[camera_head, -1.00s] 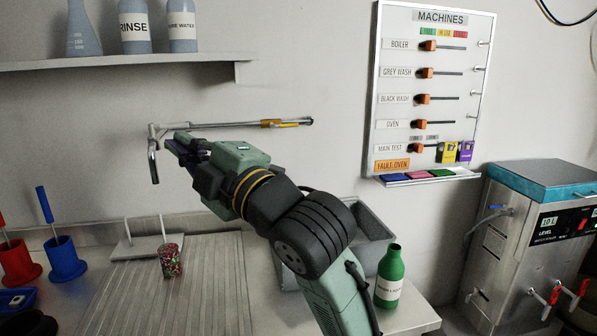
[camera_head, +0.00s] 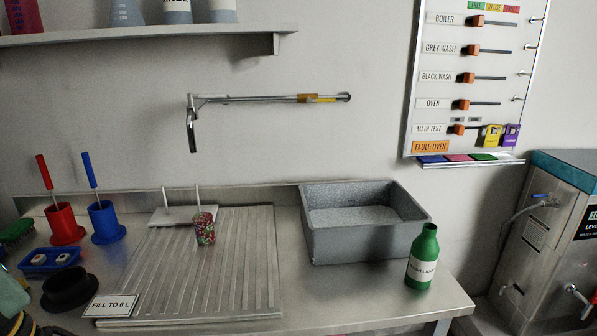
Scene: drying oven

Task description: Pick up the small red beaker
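A small red beaker-like cup (camera_head: 205,230), speckled with green and white, stands upright on the ribbed draining board (camera_head: 255,265), in front of a small white rack with two upright pegs (camera_head: 178,215). Nothing touches it from the front and it is fully visible. My gripper is not in view. Only a green and black piece, which looks like part of my arm, shows at the lower left edge.
A grey sink (camera_head: 350,245) and a green bottle (camera_head: 422,258) stand to the right. Red (camera_head: 66,228) and blue (camera_head: 105,225) holders with upright handles, a blue tray (camera_head: 50,258) and a black ring-shaped object (camera_head: 70,290) are left. A tap (camera_head: 192,130) hangs above.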

